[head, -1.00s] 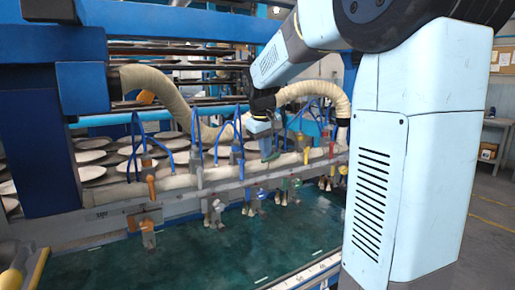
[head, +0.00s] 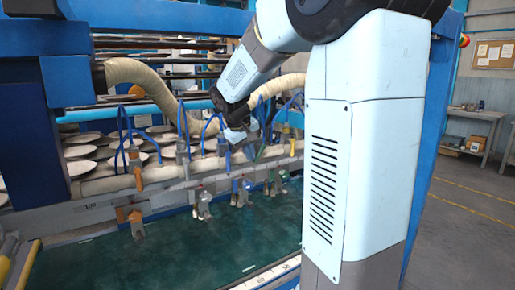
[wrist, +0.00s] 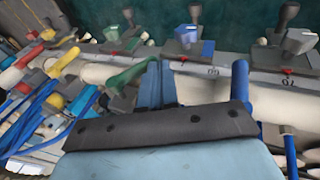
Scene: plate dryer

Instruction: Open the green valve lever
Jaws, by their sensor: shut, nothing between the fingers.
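The green valve lever (wrist: 132,75) shows in the wrist view as a slanted green handle, left of centre, on a grey valve block along the pipe. It lies just beyond the dark edge of my gripper (wrist: 165,125), which fills the lower middle of that view. In the head view the green lever (head: 261,152) is a small green piece just right of my gripper (head: 236,136). My gripper is shut and tilted, with nothing held. Whether it touches the lever cannot be told.
A red lever (wrist: 75,104) and a yellow lever (wrist: 62,63) stand left of the green one. A blue lever (wrist: 240,80) stands to its right. Blue hoses (wrist: 30,105) crowd the left. An orange lever (head: 138,178) stands at the rail's left; plates lie behind it.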

